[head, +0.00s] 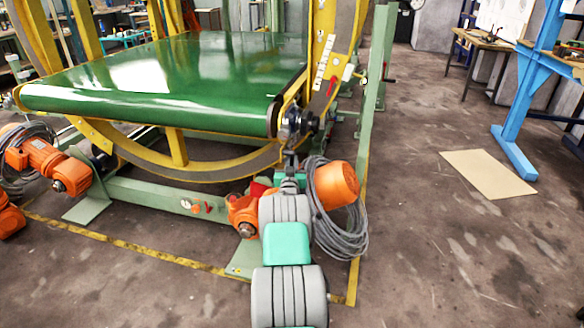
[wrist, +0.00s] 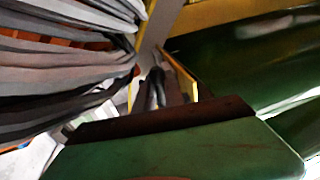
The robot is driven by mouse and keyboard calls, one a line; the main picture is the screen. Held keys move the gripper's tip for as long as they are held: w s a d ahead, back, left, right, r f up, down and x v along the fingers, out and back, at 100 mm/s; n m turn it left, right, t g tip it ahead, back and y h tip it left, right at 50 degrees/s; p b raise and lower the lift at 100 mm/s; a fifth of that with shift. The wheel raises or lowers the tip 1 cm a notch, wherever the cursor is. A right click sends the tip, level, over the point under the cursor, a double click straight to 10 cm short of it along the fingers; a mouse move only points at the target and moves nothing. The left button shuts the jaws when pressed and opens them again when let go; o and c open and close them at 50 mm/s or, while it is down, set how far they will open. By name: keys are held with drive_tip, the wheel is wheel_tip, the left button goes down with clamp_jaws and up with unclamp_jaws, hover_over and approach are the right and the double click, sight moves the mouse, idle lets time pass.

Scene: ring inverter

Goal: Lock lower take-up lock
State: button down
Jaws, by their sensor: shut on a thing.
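My gripper (head: 290,158) is at the end of my grey and teal arm, just below the dark hardware (head: 296,122) at the near right end of the green belt (head: 190,75). It is shut on a small part there, which seems to be the lower take-up lock. The lock's own shape and position cannot be made out, as my gripper and arm hide it. In the wrist view, narrow dark parts (wrist: 160,88) stand in the middle, behind a green block with a dark brown edge.
A coiled grey cable (head: 345,230) and an orange motor (head: 335,185) sit close to the right of my arm. The cable also shows in the wrist view (wrist: 65,55). A yellow ring frame (head: 205,172) curves below the belt. Open floor lies at right.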

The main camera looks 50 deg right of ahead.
drive_tip(key=c, duration=1.7)
unclamp_jaws()
drive_tip(key=p+v, duration=0.2)
drive_tip(key=v, duration=0.5)
drive_tip(key=shift+s+a, duration=0.25)
drive_tip(key=shift+a, duration=0.05)
